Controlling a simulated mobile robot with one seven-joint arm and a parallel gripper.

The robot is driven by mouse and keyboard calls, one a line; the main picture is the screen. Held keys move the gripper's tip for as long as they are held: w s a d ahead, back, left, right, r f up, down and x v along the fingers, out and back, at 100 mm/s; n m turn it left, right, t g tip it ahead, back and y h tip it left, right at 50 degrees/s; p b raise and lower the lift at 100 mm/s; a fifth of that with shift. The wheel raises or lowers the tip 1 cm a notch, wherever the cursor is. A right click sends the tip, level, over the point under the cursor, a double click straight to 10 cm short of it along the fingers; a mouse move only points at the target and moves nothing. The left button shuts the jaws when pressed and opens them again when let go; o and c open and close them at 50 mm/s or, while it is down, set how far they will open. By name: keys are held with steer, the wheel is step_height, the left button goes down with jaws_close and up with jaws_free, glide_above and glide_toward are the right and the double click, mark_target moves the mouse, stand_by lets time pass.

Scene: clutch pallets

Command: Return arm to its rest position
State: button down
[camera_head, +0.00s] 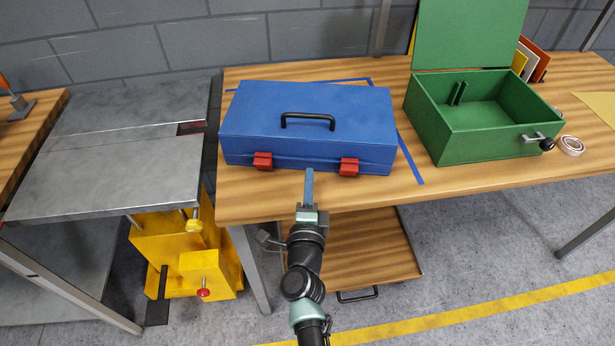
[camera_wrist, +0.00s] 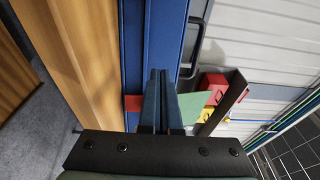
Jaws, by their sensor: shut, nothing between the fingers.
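My gripper (camera_head: 309,182) is shut and empty in the head view, with its fingers pointing at the front of a closed blue case between its two red latches. My arm reaches up from the bottom of the head view. The blue case (camera_head: 250,116) lies on the wooden table, lid down, with a black handle on top. In the wrist view the shut fingers (camera_wrist: 160,80) stand in front of the blue case (camera_wrist: 134,45), and one red latch shows beside them. Whether the fingertips touch the case cannot be told.
A green box (camera_head: 470,145) with its lid open stands right on the wooden table (camera_head: 420,203). A tape roll (camera_head: 571,145) lies beside it. A grey metal table (camera_head: 100,175) stands left, with a yellow machine (camera_head: 185,250) below. A lower wooden shelf (camera_head: 360,250) lies under the table.

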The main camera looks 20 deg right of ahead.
steer(key=v, duration=0.8)
steer(key=shift+f+p, duration=0.15)
steer(key=shift+p, duration=0.25)
steer(key=shift+s, duration=0.1)
steer(key=w+a+r+n+t+y, duration=0.2)
steer(key=a+r+n, duration=0.15)
steer(key=r, duration=0.65)
steer(key=w+a+r+n+t+y+p, duration=0.1)
steer(key=w+a+r+n+t+y, duration=0.3)
steer(key=r, duration=0.7)
steer(key=w+a+r+n+t+y, duration=0.1)
steer(key=a+r+n, duration=0.3)
steer(key=r, duration=0.6)
steer(key=s+a+r+n+t+y, duration=0.1)
steer(key=s+a+r+n+y, duration=0.2)
steer(key=r, duration=0.6)
steer(key=s+a+r+n+t, duration=0.1)
steer(key=s+r+n, duration=0.1)
steer(key=r+n, duration=0.55)
steer(key=s+r+n+t+h+p, duration=0.1)
steer(key=s+r+t, duration=0.1)
steer(key=s+r, duration=0.8)
step_height(320, 180, up, 3)
steer(key=shift+a+r+h, duration=0.1)
steer(key=shift+a+h, duration=0.2)
steer(key=shift+h, duration=0.1)
